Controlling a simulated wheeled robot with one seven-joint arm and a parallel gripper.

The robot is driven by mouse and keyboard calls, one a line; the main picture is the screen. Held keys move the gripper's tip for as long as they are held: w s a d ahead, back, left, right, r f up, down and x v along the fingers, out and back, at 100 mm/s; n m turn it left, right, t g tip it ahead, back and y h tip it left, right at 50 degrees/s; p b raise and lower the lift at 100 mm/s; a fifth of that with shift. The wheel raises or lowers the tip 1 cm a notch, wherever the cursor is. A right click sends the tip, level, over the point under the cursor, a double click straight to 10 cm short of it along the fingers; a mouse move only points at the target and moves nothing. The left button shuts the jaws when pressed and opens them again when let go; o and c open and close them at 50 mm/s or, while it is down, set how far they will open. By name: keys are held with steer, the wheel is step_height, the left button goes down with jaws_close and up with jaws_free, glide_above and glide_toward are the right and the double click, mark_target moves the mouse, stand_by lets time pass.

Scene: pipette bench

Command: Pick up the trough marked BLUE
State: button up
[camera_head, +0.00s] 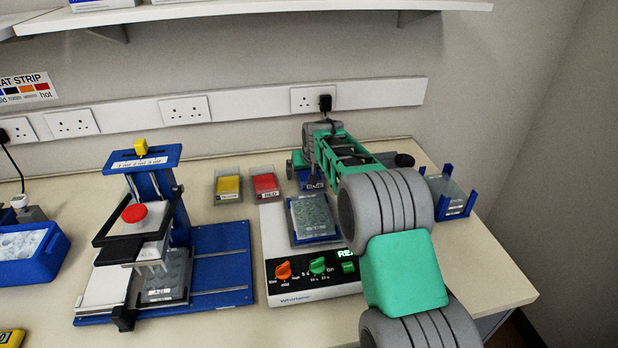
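The blue trough (304,181) stands at the back of the bench, to the right of the red trough and behind the plate on the white shaker. Its front label is partly covered by a dark part of my gripper (313,174). My green and grey arm reaches in from the lower right, and my gripper is over or at this trough. My own arm hides much of the trough and most of the fingers. I cannot tell whether the fingers touch the trough or how far apart they are.
A yellow trough (228,187) and a red trough (264,185) stand left of the blue one. A shaker (275,233) bears a clear plate (312,216). A blue pipetting stand (222,255) is at left, a blue rack (456,209) at right. The wall is close behind.

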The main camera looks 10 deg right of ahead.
steer(key=c, duration=1.5)
steer(key=shift+o, duration=0.2)
steer(key=shift+r, duration=0.15)
steer(key=shift+r, duration=0.25)
step_height(320, 180, up, 3)
steer(key=shift+f, duration=0.15)
steer(key=s+a+r+b, duration=0.1)
steer(key=s+r, duration=0.3)
steer(key=s, duration=0.3)
steer(key=s+a+r+b, duration=0.1)
steer(key=s+r+b, duration=0.1)
steer(key=s+r, duration=0.3)
steer(key=shift+s+r+b, duration=0.25)
steer(key=shift+s+b, duration=0.05)
steer(key=shift+s, duration=0.65)
steer(key=shift+a, duration=0.1)
steer(key=shift+r+p, duration=1.1)
steer(key=shift+r, duration=0.4)
